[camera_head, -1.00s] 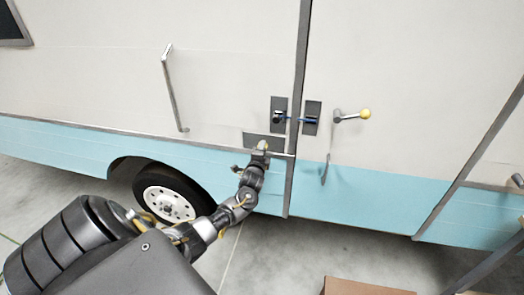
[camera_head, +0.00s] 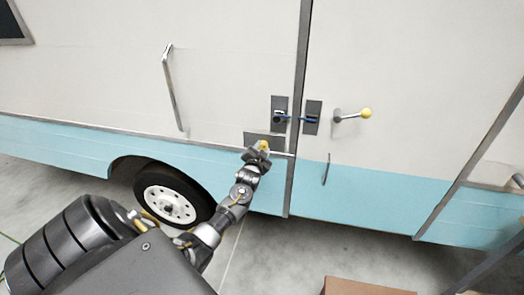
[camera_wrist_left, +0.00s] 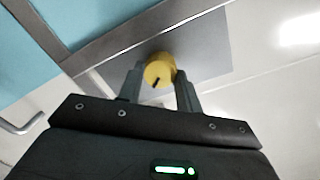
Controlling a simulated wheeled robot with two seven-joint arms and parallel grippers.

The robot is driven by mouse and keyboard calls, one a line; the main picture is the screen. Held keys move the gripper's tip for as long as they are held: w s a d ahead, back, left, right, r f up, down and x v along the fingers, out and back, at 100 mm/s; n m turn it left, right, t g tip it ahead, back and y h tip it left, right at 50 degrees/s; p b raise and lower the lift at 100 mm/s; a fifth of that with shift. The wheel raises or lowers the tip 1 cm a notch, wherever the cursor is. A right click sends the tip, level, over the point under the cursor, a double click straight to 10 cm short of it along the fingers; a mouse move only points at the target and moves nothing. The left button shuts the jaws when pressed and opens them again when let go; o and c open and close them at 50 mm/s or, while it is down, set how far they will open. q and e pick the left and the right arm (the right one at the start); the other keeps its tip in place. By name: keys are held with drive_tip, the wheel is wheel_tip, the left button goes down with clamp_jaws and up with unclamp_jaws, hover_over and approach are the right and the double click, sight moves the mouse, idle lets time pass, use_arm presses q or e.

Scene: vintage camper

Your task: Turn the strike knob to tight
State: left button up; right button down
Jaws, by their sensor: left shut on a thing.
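The strike knob is a yellow round knob (camera_wrist_left: 158,72) with a dark mark on its face. It sits on a grey plate (camera_wrist_left: 210,52) on the camper's side. The scale or label for tight cannot be made out. My right gripper is not in view.
Above the plate are a dark latch (camera_head: 279,112) and a dark strike (camera_head: 312,117) beside the door seam. A lever with a yellow ball (camera_head: 366,113) is on the right. A long grab handle (camera_head: 173,88) is on the left. A cardboard box (camera_head: 366,287) stands below.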

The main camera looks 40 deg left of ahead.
use_arm(q)
drive_tip(key=shift+a+f+n+t+b, duration=0.1)
drive_tip(key=shift+n+t+b, duration=0.35)
drive_tip(key=shift+n, duration=4.25)
drive_tip(key=o, duration=1)
